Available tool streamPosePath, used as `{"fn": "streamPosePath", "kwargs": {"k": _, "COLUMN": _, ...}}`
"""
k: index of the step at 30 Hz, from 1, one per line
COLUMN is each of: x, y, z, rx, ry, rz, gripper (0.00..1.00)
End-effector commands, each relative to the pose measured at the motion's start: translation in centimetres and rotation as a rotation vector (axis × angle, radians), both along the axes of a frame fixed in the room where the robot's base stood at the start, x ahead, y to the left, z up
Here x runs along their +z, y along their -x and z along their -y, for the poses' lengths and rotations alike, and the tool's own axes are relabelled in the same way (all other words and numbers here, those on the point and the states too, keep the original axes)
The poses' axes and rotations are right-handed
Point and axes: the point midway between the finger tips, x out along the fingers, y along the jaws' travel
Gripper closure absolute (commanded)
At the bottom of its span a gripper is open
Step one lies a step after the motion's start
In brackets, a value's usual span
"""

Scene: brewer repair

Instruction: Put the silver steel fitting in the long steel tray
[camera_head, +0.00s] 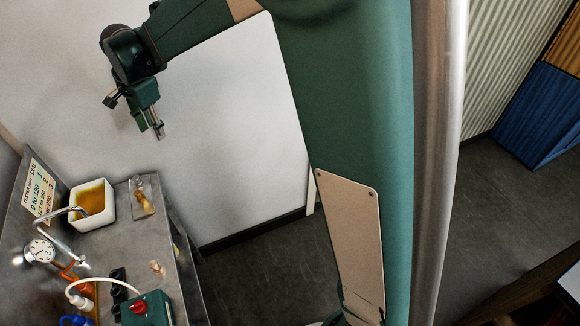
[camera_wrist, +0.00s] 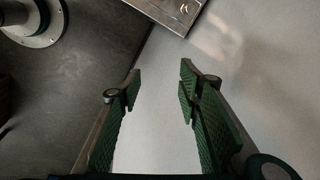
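My gripper (camera_head: 158,133) is raised in front of the pale wall, above and apart from the grey workbench in the head view. In the wrist view my gripper (camera_wrist: 160,88) has its two green ribbed fingers wide apart with nothing between them. What looks like the long steel tray (camera_head: 136,184) lies at the bench's far right, with brass-coloured pieces in or on it. I cannot pick out the silver steel fitting for certain in either view.
The bench also holds a white tub (camera_head: 77,213) of amber liquid, a bent metal pipe, a dial gauge (camera_head: 40,251), a white hose, black cups and a green box with a red knob (camera_head: 146,312). A metal corner (camera_wrist: 172,13) shows in the wrist view. Space around my gripper is free.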

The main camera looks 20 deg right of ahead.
Motion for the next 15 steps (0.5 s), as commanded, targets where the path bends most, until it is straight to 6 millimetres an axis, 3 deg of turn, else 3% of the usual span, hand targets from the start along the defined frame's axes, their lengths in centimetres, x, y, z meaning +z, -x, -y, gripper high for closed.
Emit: {"fn": "streamPosePath", "kwargs": {"k": 15, "x": 6.0, "y": 7.0, "z": 9.2, "rx": 0.223, "ry": 0.036, "rz": 0.107, "gripper": 0.65}}
